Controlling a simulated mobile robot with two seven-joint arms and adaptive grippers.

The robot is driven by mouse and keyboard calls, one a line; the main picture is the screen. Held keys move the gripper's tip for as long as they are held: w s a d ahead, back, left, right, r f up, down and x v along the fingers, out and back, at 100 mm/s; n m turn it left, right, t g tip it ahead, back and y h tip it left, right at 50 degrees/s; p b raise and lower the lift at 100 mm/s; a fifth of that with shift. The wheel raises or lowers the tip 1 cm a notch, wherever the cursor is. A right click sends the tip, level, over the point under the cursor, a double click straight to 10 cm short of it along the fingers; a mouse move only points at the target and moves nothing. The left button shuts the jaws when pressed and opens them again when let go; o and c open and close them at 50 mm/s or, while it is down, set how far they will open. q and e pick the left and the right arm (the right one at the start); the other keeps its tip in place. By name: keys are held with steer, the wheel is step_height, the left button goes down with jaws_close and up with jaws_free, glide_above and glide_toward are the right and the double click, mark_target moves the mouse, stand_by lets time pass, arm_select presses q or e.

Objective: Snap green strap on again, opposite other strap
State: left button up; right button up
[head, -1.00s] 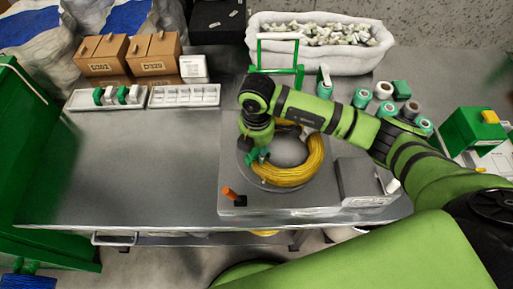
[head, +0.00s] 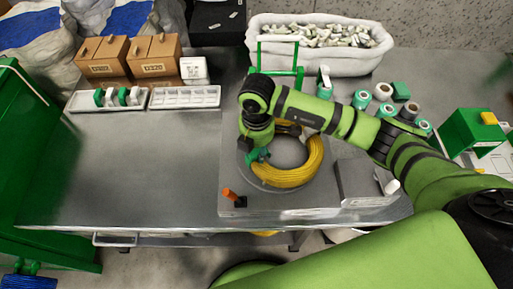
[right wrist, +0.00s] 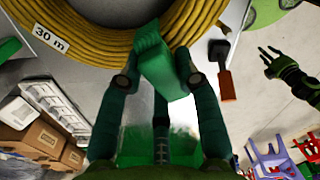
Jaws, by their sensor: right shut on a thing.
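A coil of yellow cable (head: 312,165) lies on a round grey plate at the workstation. The coil also shows in the right wrist view (right wrist: 95,28), with a white "30 m" label on it. My right gripper (head: 257,154) is at the coil's left side in the head view. It is shut on a green strap (right wrist: 160,65), which reaches up onto the cable's edge. I cannot tell whether the strap is closed around the cable. A pale patch shows at the coil's upper right, partly behind my arm. My left gripper (right wrist: 268,62) looks open and empty, away from the coil.
An orange-handled tool (head: 231,194) stands near the coil's lower left. A grey box (head: 362,180) is to its right. Several tape rolls (head: 384,91) and a white bin (head: 320,58) are behind. White trays (head: 185,97) stand back left; the left table is bare.

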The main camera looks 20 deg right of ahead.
steer(key=shift+f+b, duration=0.4)
steer(key=shift+f, duration=0.3)
steer(key=shift+f, duration=0.15)
steer(key=shift+f, duration=0.2)
steer(key=shift+r, duration=0.1)
steer(key=shift+r, duration=0.15)
steer(key=shift+r+p, duration=0.35)
steer(key=shift+r, duration=0.1)
steer(key=shift+r, duration=0.15)
stand_by(0.4)
steer(key=shift+r+p, duration=0.45)
steer(key=shift+p, duration=0.05)
steer(key=shift+f, duration=0.2)
